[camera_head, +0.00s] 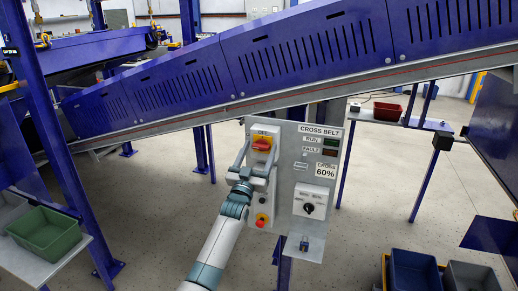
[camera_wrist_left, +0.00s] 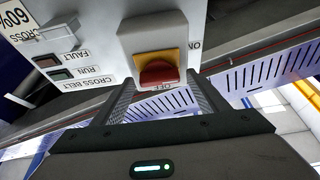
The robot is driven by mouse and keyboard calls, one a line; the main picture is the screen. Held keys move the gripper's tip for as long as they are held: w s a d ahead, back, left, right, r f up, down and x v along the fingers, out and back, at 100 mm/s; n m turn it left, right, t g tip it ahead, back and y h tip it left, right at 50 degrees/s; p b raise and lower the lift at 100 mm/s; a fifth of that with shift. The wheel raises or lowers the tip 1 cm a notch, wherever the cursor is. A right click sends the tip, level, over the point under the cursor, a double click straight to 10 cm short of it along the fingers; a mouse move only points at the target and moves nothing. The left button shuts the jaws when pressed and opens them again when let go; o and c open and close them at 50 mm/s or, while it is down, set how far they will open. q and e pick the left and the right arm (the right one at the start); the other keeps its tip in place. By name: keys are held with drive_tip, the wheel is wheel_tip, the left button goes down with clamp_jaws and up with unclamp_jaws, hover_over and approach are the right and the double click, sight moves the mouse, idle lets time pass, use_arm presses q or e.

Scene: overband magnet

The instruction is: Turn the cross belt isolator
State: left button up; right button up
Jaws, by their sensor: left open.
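The cross belt isolator (camera_head: 262,143) is a red handle on a yellow plate, near the top left of the grey CROSS BELT panel (camera_head: 284,196). In the left wrist view the isolator (camera_wrist_left: 158,72) sits in the upper middle, with OFF and ON lettering beside it. My left gripper (camera_head: 257,160) is at the panel, its fingers apart. In the left wrist view the two fingers reach toward either side of the red handle. Nothing is seen gripped, and I cannot tell whether they touch the handle. My right gripper is not in view.
The panel also carries RUN and FAULT lamps (camera_head: 330,147), a rotary knob (camera_head: 309,207) and a red button (camera_head: 261,219) below my gripper. A sloping blue conveyor (camera_head: 300,55) runs behind.

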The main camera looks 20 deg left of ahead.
use_arm(q)
drive_tip(key=shift+w+r, duration=0.1)
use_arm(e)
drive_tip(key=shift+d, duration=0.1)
use_arm(q)
drive_tip(key=c, duration=1.1)
drive_tip(key=shift+o, duration=0.2)
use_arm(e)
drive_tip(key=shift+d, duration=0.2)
